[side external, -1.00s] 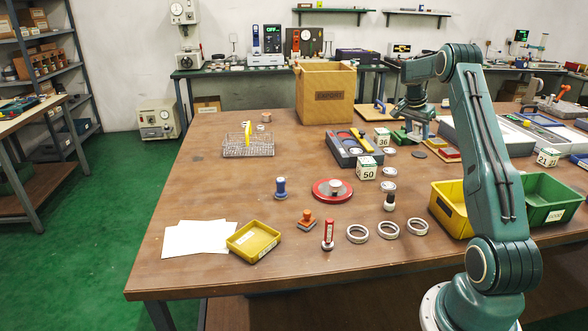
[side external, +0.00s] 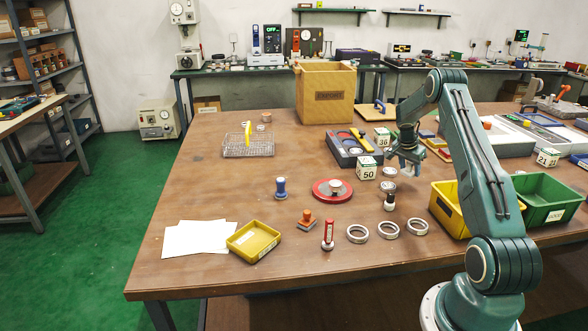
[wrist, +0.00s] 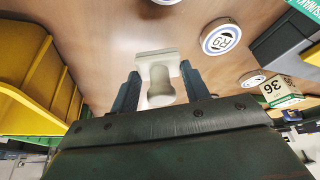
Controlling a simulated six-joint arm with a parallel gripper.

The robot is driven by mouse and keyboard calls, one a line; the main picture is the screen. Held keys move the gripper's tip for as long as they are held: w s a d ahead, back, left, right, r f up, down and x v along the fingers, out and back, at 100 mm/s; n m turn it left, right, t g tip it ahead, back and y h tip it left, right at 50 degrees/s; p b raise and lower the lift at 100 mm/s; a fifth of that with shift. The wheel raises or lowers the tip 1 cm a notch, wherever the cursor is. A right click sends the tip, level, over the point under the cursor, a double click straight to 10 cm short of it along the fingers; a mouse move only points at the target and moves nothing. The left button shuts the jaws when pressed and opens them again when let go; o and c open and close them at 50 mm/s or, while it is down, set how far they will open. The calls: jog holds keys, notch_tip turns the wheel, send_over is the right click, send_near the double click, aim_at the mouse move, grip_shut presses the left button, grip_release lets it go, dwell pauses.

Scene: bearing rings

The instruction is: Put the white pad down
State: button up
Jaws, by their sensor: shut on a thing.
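The white pad (wrist: 156,80) shows in the wrist view as a flat, squarish white plate with a pale rounded knob. My gripper (wrist: 158,90) is shut on its knob, one finger on each side. The wood tabletop shows beyond the pad; whether the pad touches it I cannot tell. In the side view my gripper (side external: 407,167) is low over the right part of the table, right of the number 50 block and close to the small white discs. The pad is too small to make out clearly there.
A white disc marked R9 (wrist: 221,38) lies near the pad. The yellow bin (side external: 449,207) and green bin (side external: 545,200) stand to the right.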

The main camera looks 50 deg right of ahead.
aim_at(407, 171)
jog(key=shift+f, duration=2.1)
jog(key=shift+f, duration=0.15)
jog(key=o, duration=1)
jog(key=v, duration=1.2)
jog(key=shift+a, duration=0.15)
